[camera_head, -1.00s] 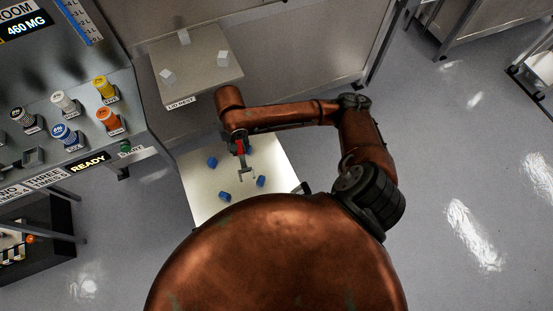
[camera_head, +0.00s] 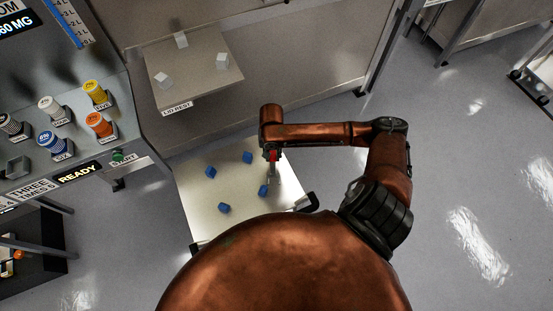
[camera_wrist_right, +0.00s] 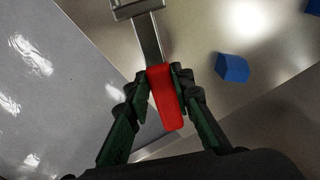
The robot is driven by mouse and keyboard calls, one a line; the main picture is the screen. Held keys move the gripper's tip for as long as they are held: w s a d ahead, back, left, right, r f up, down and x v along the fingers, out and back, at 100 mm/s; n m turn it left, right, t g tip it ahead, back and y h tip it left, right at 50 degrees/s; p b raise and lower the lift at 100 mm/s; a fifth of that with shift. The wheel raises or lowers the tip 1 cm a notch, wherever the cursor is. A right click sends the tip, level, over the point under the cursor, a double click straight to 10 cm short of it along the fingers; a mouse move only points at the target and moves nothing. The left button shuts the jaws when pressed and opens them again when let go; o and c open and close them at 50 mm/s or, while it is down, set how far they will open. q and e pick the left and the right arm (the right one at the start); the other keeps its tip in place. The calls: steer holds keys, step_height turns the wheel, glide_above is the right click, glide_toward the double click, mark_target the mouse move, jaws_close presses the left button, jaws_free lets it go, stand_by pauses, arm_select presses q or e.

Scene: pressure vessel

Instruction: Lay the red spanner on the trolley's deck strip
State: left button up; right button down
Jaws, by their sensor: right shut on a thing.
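My right gripper (camera_head: 272,155) is shut on the red handle of the spanner (camera_head: 273,172) above the right part of the pale trolley deck (camera_head: 195,212). In the right wrist view the fingers (camera_wrist_right: 160,82) grip the red handle (camera_wrist_right: 167,102). The spanner's grey shaft and open jaw point away from the gripper, toward the top of the picture. I cannot tell the exact gap between spanner and deck. No separate deck strip stands out clearly. My left gripper is not in view.
Several blue blocks (camera_head: 247,157) lie on the deck; one also shows in the right wrist view (camera_wrist_right: 232,68). A bench with coloured-cap bottles (camera_head: 99,124) is at left. A lid rest plate (camera_head: 205,80) with white cubes stands behind. Open floor lies right.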

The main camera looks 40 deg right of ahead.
steer(key=shift+d+f, duration=0.65)
steer(key=shift+f, duration=0.1)
steer(key=f+b, duration=0.1)
steer(key=f, duration=0.1)
steer(key=d+f+b, duration=0.1)
steer(key=f, duration=0.1)
steer(key=shift+f, duration=0.2)
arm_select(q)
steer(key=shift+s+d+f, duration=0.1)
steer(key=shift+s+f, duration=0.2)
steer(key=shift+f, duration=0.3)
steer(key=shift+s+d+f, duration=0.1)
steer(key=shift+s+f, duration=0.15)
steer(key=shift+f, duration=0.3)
arm_select(e)
steer(key=shift+r, duration=0.15)
steer(key=c, duration=1.7)
jaws_free()
steer(key=shift+f, duration=0.2)
steer(key=shift+r, duration=0.1)
